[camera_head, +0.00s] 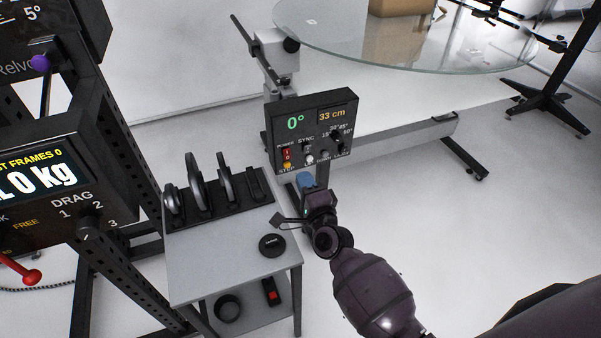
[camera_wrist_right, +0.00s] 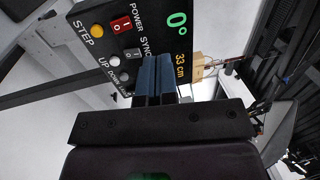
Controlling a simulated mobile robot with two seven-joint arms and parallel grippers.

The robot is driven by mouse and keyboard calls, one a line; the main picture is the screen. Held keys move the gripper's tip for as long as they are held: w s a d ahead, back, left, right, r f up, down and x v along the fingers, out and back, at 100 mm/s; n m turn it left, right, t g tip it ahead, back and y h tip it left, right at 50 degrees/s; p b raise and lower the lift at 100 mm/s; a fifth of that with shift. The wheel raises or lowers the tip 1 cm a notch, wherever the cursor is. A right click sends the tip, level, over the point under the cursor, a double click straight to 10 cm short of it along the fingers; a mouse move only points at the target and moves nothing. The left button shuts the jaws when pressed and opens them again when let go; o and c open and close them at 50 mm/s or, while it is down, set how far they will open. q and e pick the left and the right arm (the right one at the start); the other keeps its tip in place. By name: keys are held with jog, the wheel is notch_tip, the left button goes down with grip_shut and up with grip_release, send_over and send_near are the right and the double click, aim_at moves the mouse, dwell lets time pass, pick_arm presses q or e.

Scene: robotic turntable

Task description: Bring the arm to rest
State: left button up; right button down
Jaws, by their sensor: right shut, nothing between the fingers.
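My right arm comes up from the lower right in the head view, and its gripper (camera_head: 306,181) is in front of the lower edge of a black control panel (camera_head: 309,129). The panel reads 0° and 33 cm. In the right wrist view the blue fingers (camera_wrist_right: 156,78) are together with nothing between them. They overlap the panel (camera_wrist_right: 150,20) there, close to its SYNC and UP/DOWN controls. I cannot tell whether they touch it. My left gripper does not show in either view.
A small grey table (camera_head: 232,256) with a rack of dark items (camera_head: 217,207) and a black disc (camera_head: 272,245) stands left of the arm. A glass turntable (camera_head: 400,62) is behind the panel. A black frame with displays (camera_head: 45,190) stands at far left. Open floor (camera_head: 450,230) lies to the right.

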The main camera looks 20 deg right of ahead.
jog(key=shift+s+r, duration=0.1)
jog(key=shift+s, duration=0.35)
dwell(0.3)
